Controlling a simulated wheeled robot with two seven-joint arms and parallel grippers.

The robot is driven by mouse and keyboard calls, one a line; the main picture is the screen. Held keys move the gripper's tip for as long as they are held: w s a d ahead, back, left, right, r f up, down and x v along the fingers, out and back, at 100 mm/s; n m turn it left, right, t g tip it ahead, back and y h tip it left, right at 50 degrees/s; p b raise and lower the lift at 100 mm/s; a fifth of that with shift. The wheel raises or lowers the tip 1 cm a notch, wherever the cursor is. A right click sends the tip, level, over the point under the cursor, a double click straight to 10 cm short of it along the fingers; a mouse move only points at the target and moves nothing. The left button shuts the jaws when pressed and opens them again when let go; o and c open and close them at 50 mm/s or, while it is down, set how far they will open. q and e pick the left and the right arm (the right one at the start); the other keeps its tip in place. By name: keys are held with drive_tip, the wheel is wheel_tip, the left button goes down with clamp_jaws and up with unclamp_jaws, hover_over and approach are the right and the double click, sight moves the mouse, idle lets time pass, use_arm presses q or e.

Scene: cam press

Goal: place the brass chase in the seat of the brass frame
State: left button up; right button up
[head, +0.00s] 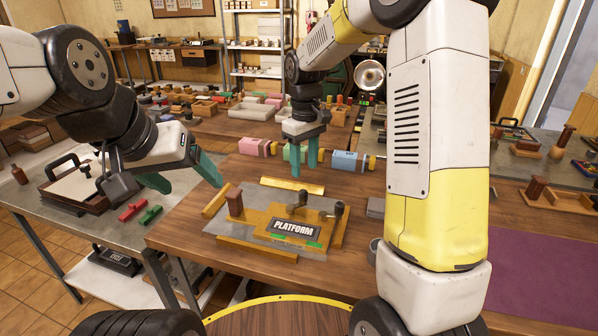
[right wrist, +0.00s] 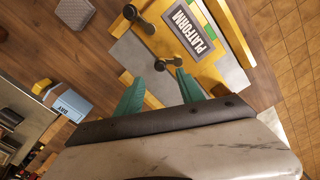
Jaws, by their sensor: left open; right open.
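A brass-coloured plate (head: 270,222) labelled PLATFORM lies on a grey base plate (head: 213,226), with brass bars along the left, front and right sides. A loose-looking brass bar (head: 292,186) lies just behind the base plate. I cannot tell which of these brass pieces is the chase and which the frame. My right gripper (head: 304,170) is open and empty, pointing down above the rear of the plate and the bar; the right wrist view shows its fingers apart (right wrist: 158,78) over the bar's edge. My left gripper (head: 190,184) is open and empty, left of the base plate.
Dark crank-like knobs (head: 300,200) and a brown block (head: 235,203) stand up on the assembly. Pink, green and blue (head: 346,161) blocks line the back. A grey block (head: 376,208) sits at the right. A side table at left holds red and green pieces (head: 150,215).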

drive_tip(key=s+d+r+m+t+y, duration=0.1)
drive_tip(key=s+d+r+m+t, duration=0.2)
drive_tip(key=s+r, duration=0.65)
drive_tip(key=s+d+r+m+t, duration=0.1)
drive_tip(key=s+m, duration=0.1)
drive_tip(key=s, duration=0.5)
drive_tip(key=s+d+r+m+t+y, duration=0.1)
drive_tip(key=s+d+m+t, duration=0.1)
drive_tip(key=s, duration=0.4)
drive_tip(key=shift+s, duration=0.4)
drive_tip(key=shift+d+r, duration=0.1)
drive_tip(key=shift+d, duration=0.05)
